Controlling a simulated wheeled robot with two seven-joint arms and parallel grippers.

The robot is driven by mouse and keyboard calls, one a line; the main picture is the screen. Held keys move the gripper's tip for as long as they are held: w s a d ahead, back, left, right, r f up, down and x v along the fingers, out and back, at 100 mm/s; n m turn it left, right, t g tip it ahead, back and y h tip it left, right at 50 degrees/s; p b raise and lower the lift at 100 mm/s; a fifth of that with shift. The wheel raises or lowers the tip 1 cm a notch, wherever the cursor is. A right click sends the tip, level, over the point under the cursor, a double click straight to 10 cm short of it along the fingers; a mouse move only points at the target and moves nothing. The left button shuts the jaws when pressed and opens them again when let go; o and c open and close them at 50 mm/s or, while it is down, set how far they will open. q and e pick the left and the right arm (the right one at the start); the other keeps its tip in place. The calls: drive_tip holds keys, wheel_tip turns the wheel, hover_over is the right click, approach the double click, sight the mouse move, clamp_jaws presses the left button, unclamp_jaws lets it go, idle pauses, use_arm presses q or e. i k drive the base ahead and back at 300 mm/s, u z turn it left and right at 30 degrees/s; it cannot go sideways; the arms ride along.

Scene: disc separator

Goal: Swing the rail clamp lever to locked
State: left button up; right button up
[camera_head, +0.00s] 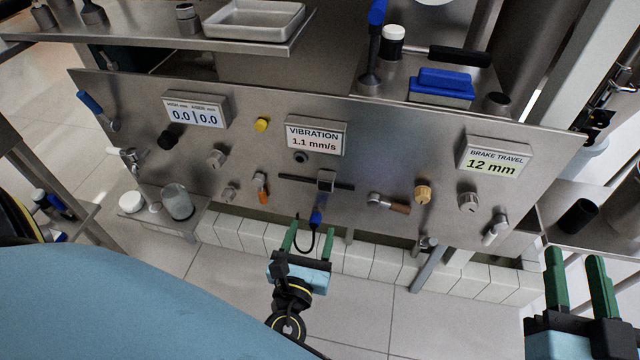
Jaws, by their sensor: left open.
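On the steel panel, a dark horizontal rail (297,178) carries a grey block (326,180). A lever with a blue tip (316,216) hangs down below the block; it looks like the rail clamp lever, though I see no label on it. My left gripper (311,228) is open below the panel, its two green fingers pointing up toward the blue tip. The tip shows near the fingertips, between them in the picture; I cannot tell whether they touch it. My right gripper (576,256) is open and empty at the lower right, away from the lever.
An orange-handled lever (262,188) and a brown-handled lever (390,204) flank the rail. Knobs and displays, including the vibration display (316,136), stand out from the panel. A small shelf (153,212) with cups juts out at left. White tiles (357,260) run below.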

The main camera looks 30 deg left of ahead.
sight(374, 201)
drive_tip(key=k, duration=1)
